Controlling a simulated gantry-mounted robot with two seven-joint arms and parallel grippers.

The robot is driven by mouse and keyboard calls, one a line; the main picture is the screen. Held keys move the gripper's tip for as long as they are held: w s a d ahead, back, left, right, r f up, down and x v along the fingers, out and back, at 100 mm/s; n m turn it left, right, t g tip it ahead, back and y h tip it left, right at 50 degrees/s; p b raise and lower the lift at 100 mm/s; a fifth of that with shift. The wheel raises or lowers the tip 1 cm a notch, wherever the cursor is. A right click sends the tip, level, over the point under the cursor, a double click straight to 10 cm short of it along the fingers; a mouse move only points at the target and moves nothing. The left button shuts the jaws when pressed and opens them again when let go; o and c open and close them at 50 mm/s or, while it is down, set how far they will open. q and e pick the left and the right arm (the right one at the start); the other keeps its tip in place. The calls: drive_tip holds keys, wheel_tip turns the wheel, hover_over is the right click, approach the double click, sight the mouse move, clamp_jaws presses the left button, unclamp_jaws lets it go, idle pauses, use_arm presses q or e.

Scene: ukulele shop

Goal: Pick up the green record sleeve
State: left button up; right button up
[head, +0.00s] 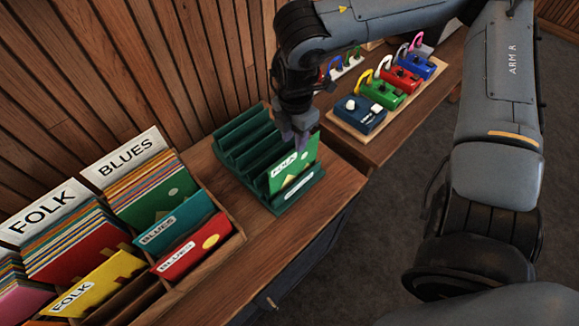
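A green record sleeve (298,174) with a white label and a pale yellow shape stands tilted in the front slot of a dark green slotted rack (241,141). The rack is on the wooden counter. My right gripper (299,147) reaches down from above to the sleeve's top edge, with its fingers overlapping that edge in the head view. The gap between the fingers is too small and dark to tell whether they are shut on the sleeve. My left gripper is not in view.
Wooden record bins with FOLK (43,211) and BLUES (124,158) signs stand at left, holding several sleeves, one also green (161,205). Beyond the rack, a board (432,72) carries several coloured pedals with cables. The counter's front strip (262,250) is bare.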

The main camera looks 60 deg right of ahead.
sight(295, 156)
drive_tip(key=shift+s+f, duration=0.2)
drive_tip(key=shift+f, duration=0.9)
drive_tip(key=shift+w+f, duration=0.1)
drive_tip(key=shift+f, duration=0.25)
drive_tip(key=shift+f+b, duration=0.7)
drive_tip(key=shift+f, duration=1.75)
clamp_jaws()
